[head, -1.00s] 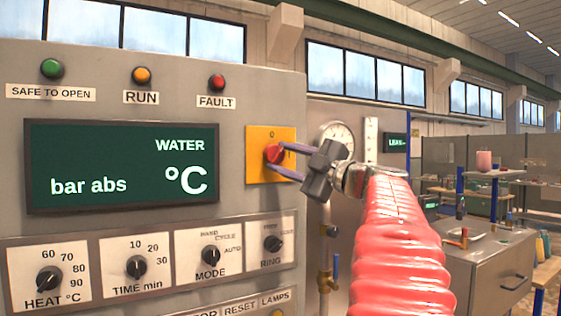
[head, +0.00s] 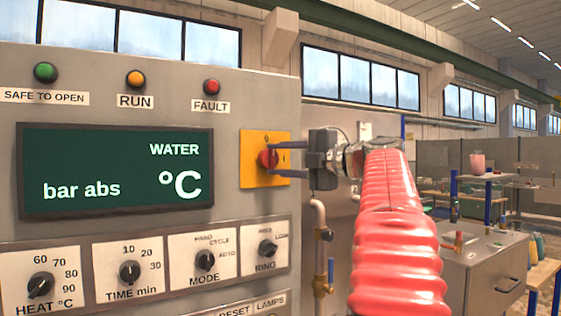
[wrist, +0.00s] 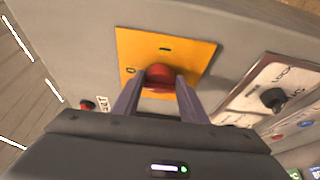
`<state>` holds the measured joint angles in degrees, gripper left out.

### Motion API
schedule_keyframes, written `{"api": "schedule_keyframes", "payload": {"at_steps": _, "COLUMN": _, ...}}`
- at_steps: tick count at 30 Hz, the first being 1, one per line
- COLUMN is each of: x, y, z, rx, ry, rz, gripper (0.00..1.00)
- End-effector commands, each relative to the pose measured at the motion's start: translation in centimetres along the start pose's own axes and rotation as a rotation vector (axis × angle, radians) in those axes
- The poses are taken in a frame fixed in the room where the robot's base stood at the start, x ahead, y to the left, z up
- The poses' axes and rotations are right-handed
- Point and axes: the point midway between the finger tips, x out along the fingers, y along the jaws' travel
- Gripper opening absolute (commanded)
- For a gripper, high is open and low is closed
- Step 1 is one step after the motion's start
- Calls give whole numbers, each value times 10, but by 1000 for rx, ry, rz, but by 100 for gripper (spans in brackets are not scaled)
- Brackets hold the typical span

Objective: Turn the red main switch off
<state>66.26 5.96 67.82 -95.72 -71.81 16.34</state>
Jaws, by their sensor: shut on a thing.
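The red main switch (head: 267,159) sits on a yellow plate (head: 250,179) on the grey control panel, right of the display. My gripper (head: 277,160) reaches it from the right, one finger above and one below the red knob in the head view. In the wrist view the red knob (wrist: 161,74) shows between the two finger ends on the yellow plate (wrist: 190,52), with a 0 mark at left and a bar mark at top. The gripper is shut on the knob. The fingers hide part of it, so its exact pointing is unclear.
The RING knob (head: 267,248) and MODE knob (head: 205,260) sit below the switch, with the FAULT lamp (head: 212,87) above left. A pipe with a blue-handled valve (head: 330,268) stands below my gripper. A metal cabinet (head: 487,275) stands at lower right.

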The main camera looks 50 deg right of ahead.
Motion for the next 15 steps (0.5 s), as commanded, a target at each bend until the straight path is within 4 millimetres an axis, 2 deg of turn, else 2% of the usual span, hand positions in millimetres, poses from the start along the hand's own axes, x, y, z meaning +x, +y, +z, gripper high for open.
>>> {"api": "schedule_keyframes", "payload": {"at_steps": 1, "x": 1, "y": -5, "z": -1, "rx": 1, "ry": 8, "rz": -10, "gripper": 16}}
{"api": "schedule_keyframes", "payload": {"at_steps": 8, "x": 1, "y": -5, "z": -1, "rx": 2, "ry": 8, "rz": -11, "gripper": 16}}
{"api": "schedule_keyframes", "payload": {"at_steps": 9, "x": 2, "y": -5, "z": -1, "rx": 2, "ry": 9, "rz": -10, "gripper": 42}}
{"api": "schedule_keyframes", "payload": {"at_steps": 15, "x": 1, "y": -3, "z": -1, "rx": 2, "ry": 6, "rz": -7, "gripper": 56}}
